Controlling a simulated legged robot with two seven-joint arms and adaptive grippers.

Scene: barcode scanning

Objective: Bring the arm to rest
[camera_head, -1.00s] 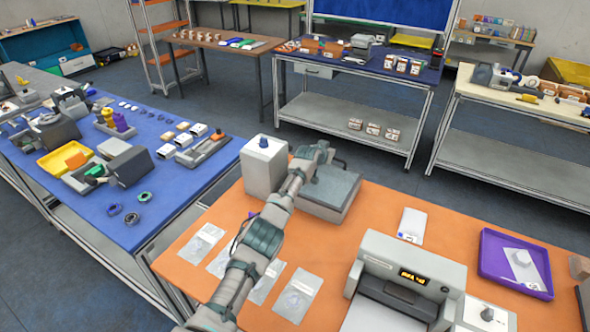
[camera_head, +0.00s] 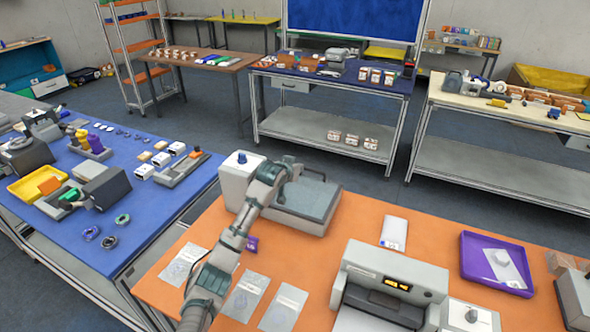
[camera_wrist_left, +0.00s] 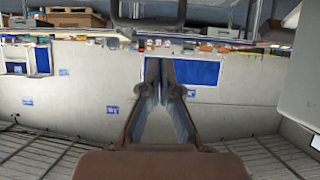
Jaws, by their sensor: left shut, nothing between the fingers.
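My left arm (camera_head: 232,235) reaches up from the bottom of the head view over the orange table (camera_head: 375,252). Its end is in front of the white box with a blue knob (camera_head: 237,182) and the grey flat device (camera_head: 308,205); the fingers are hard to make out there. In the left wrist view my left gripper (camera_wrist_left: 160,72) is shut and empty, its fingers together and pointing at the far wall. That view is upside down. My right gripper is not in view.
On the orange table are clear bags (camera_head: 284,307), a grey machine with a lit display (camera_head: 390,285), a white packet (camera_head: 394,233) and a purple tray (camera_head: 466,262). A blue table (camera_head: 150,208) with parts stands at left.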

